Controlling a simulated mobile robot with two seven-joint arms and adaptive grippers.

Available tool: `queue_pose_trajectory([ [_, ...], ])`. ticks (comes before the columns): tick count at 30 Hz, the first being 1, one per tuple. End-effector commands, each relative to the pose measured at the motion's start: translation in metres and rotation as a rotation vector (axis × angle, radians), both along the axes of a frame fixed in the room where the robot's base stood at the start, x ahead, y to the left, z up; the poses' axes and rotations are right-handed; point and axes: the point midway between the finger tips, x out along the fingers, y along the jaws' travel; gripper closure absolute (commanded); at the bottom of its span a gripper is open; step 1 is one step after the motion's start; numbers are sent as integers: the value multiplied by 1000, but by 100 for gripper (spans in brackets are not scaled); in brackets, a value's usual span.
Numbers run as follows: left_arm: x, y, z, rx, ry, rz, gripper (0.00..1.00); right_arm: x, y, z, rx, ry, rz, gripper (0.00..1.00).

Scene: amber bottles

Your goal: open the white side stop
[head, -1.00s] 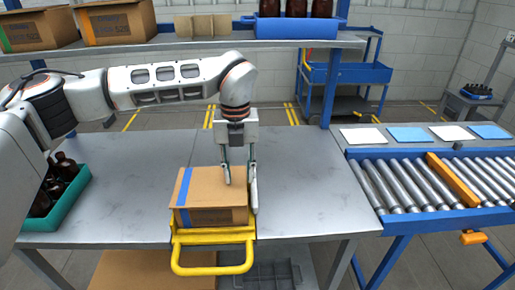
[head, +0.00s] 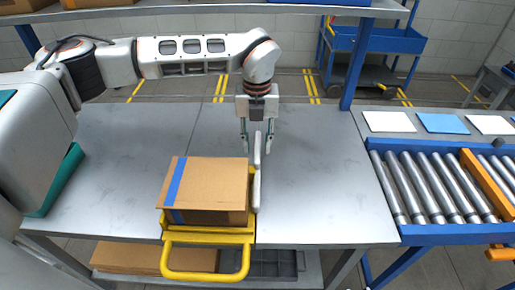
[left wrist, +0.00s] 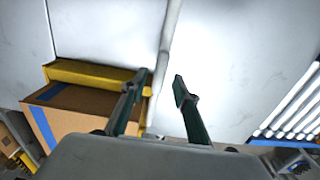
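The white side stop (head: 257,185) is a thin white bar along the right side of a cardboard box (head: 215,185) with blue tape. The box sits on a yellow frame with a handle (head: 207,262). My left gripper (head: 257,145) points down at the far end of the stop, beyond the box. Its fingers are apart, one on each side of the bar as seen from the head. In the left wrist view the white bar (left wrist: 166,45) runs between the two open fingertips (left wrist: 159,85); contact cannot be told. My right gripper is not in view.
The grey metal table (head: 320,190) is clear to the right of the stop. A roller conveyor (head: 430,185) adjoins on the right, with white and blue sheets behind it. A teal crate (head: 58,180) is partly hidden at left by my arm. A shelf (head: 200,12) spans the back.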

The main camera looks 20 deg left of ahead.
Motion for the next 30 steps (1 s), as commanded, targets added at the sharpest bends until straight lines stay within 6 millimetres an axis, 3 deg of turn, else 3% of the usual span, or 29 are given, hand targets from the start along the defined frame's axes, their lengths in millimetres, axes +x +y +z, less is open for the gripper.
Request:
queue_pose_trajectory([
  [6, 0, 0, -23, 0, 0, 1, 70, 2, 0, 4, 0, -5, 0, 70],
  [17, 0, 0, -28, 0, 0, 0, 70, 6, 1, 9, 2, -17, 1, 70],
  [20, 0, 0, -28, 0, 0, 0, 96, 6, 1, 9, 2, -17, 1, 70],
  [21, 0, 0, -28, 0, 0, 0, 100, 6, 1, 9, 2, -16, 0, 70],
  [30, 1, -3, -28, 0, -1, 8, 100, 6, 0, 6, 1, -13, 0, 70],
])
